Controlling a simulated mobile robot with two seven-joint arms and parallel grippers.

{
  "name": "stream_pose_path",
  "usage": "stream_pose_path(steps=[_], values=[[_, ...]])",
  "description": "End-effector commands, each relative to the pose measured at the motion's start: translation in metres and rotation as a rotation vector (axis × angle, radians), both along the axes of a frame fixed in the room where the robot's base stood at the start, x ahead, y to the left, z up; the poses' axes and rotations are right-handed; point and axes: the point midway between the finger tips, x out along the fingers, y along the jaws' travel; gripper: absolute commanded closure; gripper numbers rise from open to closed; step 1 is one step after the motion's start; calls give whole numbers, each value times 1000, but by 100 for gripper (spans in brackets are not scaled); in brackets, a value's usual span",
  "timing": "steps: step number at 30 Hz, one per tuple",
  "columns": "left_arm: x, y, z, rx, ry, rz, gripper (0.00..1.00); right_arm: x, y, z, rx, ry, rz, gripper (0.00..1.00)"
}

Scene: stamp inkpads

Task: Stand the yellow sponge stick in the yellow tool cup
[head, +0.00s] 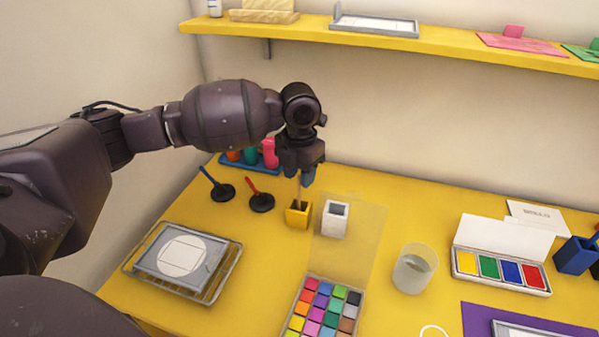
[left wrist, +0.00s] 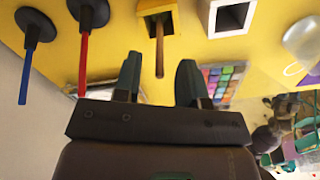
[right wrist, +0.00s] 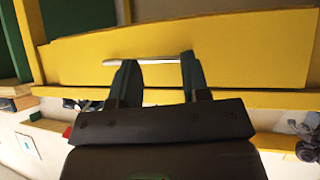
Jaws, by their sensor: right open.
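The yellow tool cup (head: 297,216) stands upright on the table, and its opening also shows in the left wrist view (left wrist: 166,26). A thin brown wooden stick (left wrist: 159,52) stands in the cup; its lower end is hidden inside, so no sponge shows. My left gripper (head: 304,175) is above the cup, pointing down. In the left wrist view its fingers (left wrist: 159,80) are spread, with the stick's upper end between them and a gap on each side. My right gripper (right wrist: 157,70) is open and empty near a yellow surface, outside the head view.
A white square cup (head: 335,219) stands close right of the yellow cup. Blue (head: 222,192) and red (head: 261,202) handled tools on dark round bases stand left. A paint palette (head: 323,311) and a glass (head: 413,269) are nearer; a shelf (head: 420,44) runs along the wall.

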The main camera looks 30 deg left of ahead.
Motion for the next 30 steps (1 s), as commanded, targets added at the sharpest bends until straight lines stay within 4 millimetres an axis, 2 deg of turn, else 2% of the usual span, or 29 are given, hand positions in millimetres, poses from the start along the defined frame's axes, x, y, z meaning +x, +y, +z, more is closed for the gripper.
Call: stream_pose_path(steps=[5,8,15,21,25,30], values=[[0,0,5,0,-2,0,62,0,0,1,0,-1,0,57],[0,0,17,0,-4,0,62,2,0,5,-1,-7,0,57],[0,0,61,0,-8,0,62,5,0,14,-2,-21,3,57],[0,0,92,0,-5,0,62,7,1,20,-1,-30,5,57],[0,0,103,0,-2,0,62,6,0,21,-1,-30,3,57],[0,0,108,0,-1,0,62,3,0,19,-1,-24,2,57]])
